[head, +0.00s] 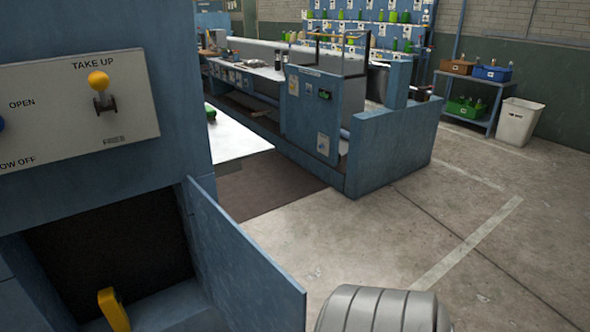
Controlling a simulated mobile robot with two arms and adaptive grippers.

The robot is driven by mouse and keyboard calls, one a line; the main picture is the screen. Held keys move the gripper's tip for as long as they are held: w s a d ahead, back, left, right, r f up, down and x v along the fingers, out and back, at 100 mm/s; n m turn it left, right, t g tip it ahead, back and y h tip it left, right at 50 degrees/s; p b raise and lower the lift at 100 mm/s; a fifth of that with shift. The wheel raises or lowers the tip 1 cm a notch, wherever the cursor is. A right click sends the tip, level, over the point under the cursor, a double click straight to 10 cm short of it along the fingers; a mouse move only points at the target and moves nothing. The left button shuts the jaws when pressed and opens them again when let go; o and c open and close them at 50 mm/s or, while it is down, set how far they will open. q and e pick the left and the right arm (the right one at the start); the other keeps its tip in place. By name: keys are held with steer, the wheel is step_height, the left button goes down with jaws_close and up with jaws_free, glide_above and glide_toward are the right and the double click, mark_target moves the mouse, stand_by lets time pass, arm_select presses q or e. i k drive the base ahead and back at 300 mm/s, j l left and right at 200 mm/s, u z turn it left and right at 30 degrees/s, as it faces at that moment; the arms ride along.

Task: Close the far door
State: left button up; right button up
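A blue door (245,262) stands open at the lower left of the head view. It is hinged at the right side of a dark opening (110,245) in a blue machine cabinet (100,28) and swings outward to the right. Its lower part is cut off by the picture's edge. I cannot tell from this view whether another door exists. A yellow curved piece (113,310) shows at the bottom of the opening; I cannot tell what it belongs to. Neither of my grippers can be made out.
A control panel (75,110) with a yellow-knobbed lever (100,88) is above the opening. A grey ribbed rounded part, probably mine, shows at bottom centre. A blue machine (390,150) stands beyond. A white bin (518,122) is far right. The right floor is clear.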

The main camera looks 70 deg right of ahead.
mark_target(252, 293)
steer(key=k+l, duration=0.1)
steer(key=l, duration=0.3)
steer(key=k+l, duration=0.1)
steer(key=l, duration=0.25)
steer(key=k+l, duration=0.1)
steer(key=l, duration=0.3)
steer(key=k+l, duration=0.1)
steer(key=l, duration=0.3)
steer(key=i+l, duration=0.15)
steer(key=l, duration=0.2)
steer(key=i+l, duration=0.2)
steer(key=l, duration=0.2)
